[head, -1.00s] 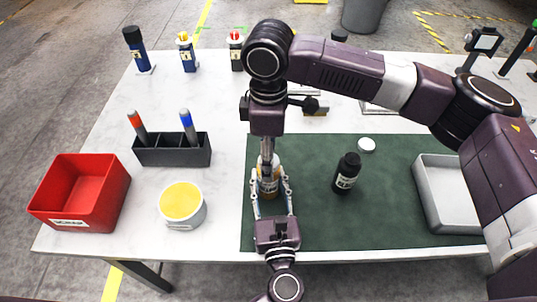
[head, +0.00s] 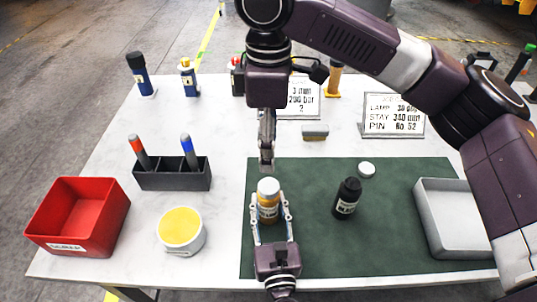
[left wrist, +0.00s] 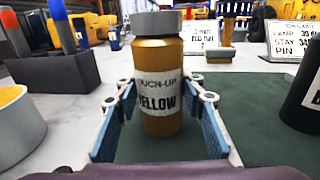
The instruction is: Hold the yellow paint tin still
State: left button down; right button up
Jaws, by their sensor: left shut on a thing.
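The yellow paint tin (head: 268,212) stands upright on the green mat (head: 400,240), a brownish-yellow bottle with a pale grey cap on top. In the left wrist view the tin (left wrist: 156,95) shows a white label reading "TOUCH-UP YELLOW". My left gripper (head: 270,213) is shut on the tin's body, with one blue-padded finger on each side; its fingers also show in the left wrist view (left wrist: 160,125). My right gripper (head: 267,163) points down just above and behind the cap, apart from it. Its fingers are seen edge-on, so their opening is unclear.
A dark bottle (head: 346,199) and a loose white cap (head: 367,170) are on the mat to the right, before a grey tray (head: 425,225). A yellow-filled tub (head: 181,228), a red bin (head: 75,215) and a marker holder (head: 172,176) stand at left.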

pick_arm(q)
jog(key=c, duration=1.2)
grip_release()
jog(key=s, duration=0.4)
jog(key=s+d, duration=0.1)
jog(key=s, duration=0.7)
jog(key=shift+d, duration=0.25)
